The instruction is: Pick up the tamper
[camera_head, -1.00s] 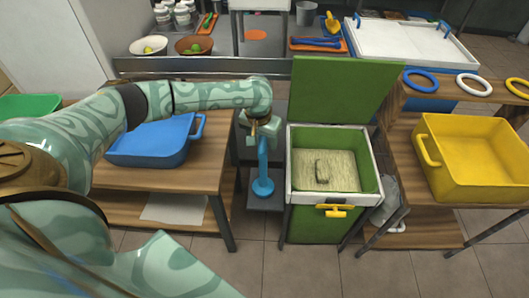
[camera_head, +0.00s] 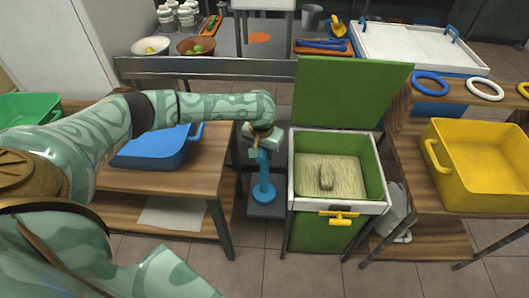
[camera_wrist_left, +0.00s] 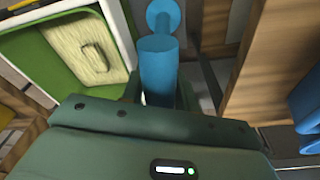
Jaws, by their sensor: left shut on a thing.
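My right gripper is not in view.
The green press box (camera_head: 330,235) stands open just right of the tamper, with a fibrous pale block (camera_head: 345,178) inside. A wooden table (camera_head: 190,183) with a blue bin (camera_head: 150,153) is close on the left. A yellow bin (camera_head: 485,165) stands at the right.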

